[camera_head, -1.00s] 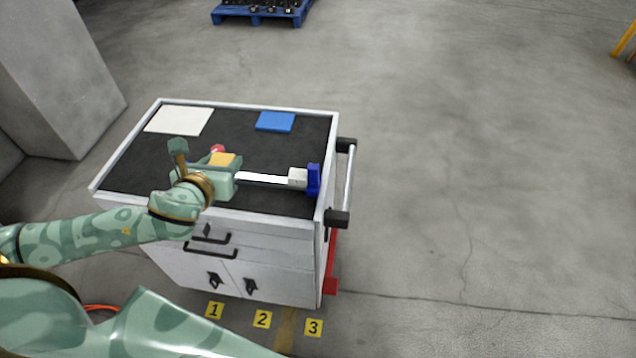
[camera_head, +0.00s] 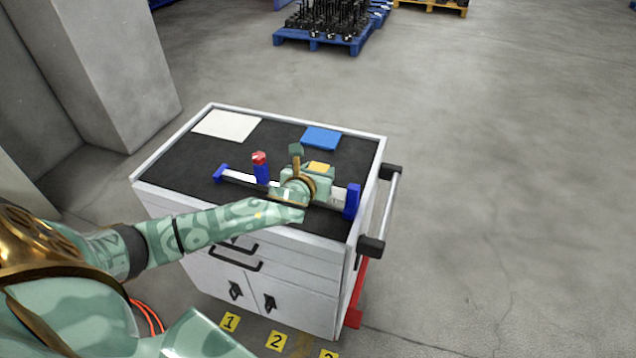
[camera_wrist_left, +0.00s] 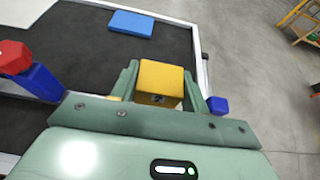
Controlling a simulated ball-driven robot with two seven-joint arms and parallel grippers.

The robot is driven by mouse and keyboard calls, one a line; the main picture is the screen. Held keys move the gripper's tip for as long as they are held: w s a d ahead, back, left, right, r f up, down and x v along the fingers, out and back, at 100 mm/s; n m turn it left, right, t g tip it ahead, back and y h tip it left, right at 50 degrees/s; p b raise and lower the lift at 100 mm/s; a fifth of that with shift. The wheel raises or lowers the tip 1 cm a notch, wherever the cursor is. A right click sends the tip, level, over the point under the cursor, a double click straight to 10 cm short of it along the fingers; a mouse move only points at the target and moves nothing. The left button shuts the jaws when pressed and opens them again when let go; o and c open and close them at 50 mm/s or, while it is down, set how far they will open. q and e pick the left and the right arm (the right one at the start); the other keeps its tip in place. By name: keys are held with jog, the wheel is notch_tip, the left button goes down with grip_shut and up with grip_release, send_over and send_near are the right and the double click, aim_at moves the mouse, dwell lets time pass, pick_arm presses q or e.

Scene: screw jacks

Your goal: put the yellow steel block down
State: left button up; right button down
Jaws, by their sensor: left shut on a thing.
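My left gripper (camera_head: 318,173) is over the near right part of the cart's dark top (camera_head: 195,165). It is shut on the yellow steel block (camera_head: 320,166). In the left wrist view the yellow block (camera_wrist_left: 159,82) sits between the two green fingers, its top and one side showing. Its underside is hidden, so I cannot tell whether it touches anything below. A rail-like device with a blue left end (camera_head: 221,172) and a blue right end (camera_head: 353,200) lies along the near side, its middle hidden by my gripper. My right gripper is not in view.
A red-topped blue post (camera_head: 260,166) stands left of the gripper. A white plate (camera_head: 227,125) and a blue plate (camera_head: 321,138) lie at the back of the top. The cart has a raised white rim and a side handle (camera_head: 389,210).

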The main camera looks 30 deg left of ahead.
pick_arm(q)
notch_tip(320, 180, down, 3)
jog(key=shift+b, duration=0.6)
jog(key=shift+f, duration=0.6)
jog(key=o, duration=1.3)
jog(key=shift+s, duration=0.1)
jog(key=shift+o, duration=0.2)
jog(key=shift+r, duration=0.15)
jog(key=p+v, duration=0.3)
jog(key=v, duration=0.9)
jog(key=shift+r+p, duration=0.3)
jog(key=shift+r, duration=0.1)
